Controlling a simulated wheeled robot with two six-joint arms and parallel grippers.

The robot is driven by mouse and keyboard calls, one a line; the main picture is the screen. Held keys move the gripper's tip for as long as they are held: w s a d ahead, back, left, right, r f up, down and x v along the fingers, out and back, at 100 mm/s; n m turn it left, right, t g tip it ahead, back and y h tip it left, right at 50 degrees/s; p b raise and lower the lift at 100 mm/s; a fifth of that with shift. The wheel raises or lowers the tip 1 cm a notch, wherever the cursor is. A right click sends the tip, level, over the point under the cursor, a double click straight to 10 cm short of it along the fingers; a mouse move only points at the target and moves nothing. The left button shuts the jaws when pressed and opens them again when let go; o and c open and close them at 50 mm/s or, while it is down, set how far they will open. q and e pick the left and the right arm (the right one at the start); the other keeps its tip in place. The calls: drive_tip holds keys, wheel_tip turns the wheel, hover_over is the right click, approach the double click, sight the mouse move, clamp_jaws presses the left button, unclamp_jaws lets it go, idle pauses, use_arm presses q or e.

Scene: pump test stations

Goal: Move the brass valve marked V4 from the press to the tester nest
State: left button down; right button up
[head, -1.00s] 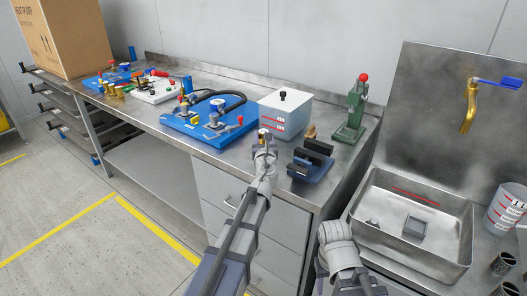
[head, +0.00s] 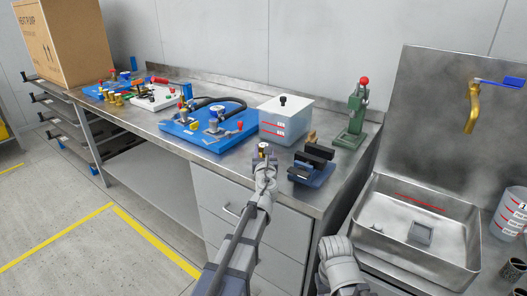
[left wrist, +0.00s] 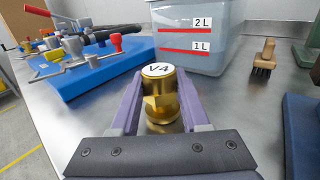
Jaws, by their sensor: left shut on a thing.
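My left gripper (head: 263,152) is shut on the brass valve (left wrist: 162,105), whose white top label reads V4 in the left wrist view. The valve is upright between the two purple fingers, at the bench's front edge in the head view. The green press (head: 352,118) with a red knob stands at the bench's right end, behind and right of the gripper. A blue tester board (head: 190,135) with toggle clamps, a gauge and a black hose lies left of the gripper. I cannot make out an empty nest on it. My right arm shows at bottom right, but its fingers do not.
A translucent tank (head: 285,122) with red level lines stands behind the gripper. A dark blue vise (head: 312,168) is close on its right. A steel sink (head: 412,235) is at right. More fixtures fill the bench's far left.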

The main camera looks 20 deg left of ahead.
use_arm(q)
drive_tip(key=shift+s+d+f, duration=0.15)
drive_tip(key=shift+s+f, duration=0.15)
drive_tip(key=shift+s, duration=0.1)
drive_tip(key=c, duration=0.8)
unclamp_jaws()
drive_tip(key=shift+b, duration=0.3)
drive_tip(key=o, duration=0.4)
drive_tip(key=shift+s+f, duration=0.15)
drive_tip(key=shift+s, duration=0.1)
drive_tip(key=shift+s+d, duration=0.1)
drive_tip(key=shift+s, duration=0.05)
drive_tip(key=shift+w+r+p, duration=0.2)
drive_tip(key=shift+r+p, duration=0.3)
drive_tip(key=shift+p, duration=0.2)
drive_tip(key=v, duration=1.1)
